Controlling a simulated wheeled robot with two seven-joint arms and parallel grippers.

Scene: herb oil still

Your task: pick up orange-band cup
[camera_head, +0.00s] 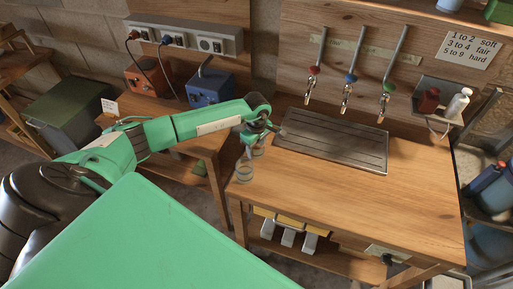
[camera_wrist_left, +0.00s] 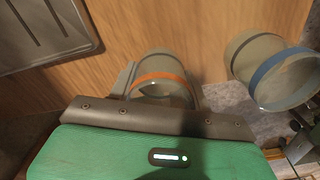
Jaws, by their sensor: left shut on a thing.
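The orange-band cup (camera_wrist_left: 160,80) is a clear, greyish cup with an orange ring, between the two fingers of my left gripper (camera_wrist_left: 160,92) in the left wrist view. The fingers are shut on its sides. In the head view my left gripper (camera_head: 257,138) reaches down at the left end of the wooden bench, and the cup (camera_head: 258,151) shows small and partly hidden below it. I cannot tell whether its base touches the bench. My right gripper is not in view.
A blue-band cup (camera_wrist_left: 272,72) stands close beside the held cup; in the head view it is near the bench's left edge (camera_head: 244,172). A metal drip tray (camera_head: 335,140) lies under three taps (camera_head: 348,88). The bench front (camera_head: 370,215) is clear.

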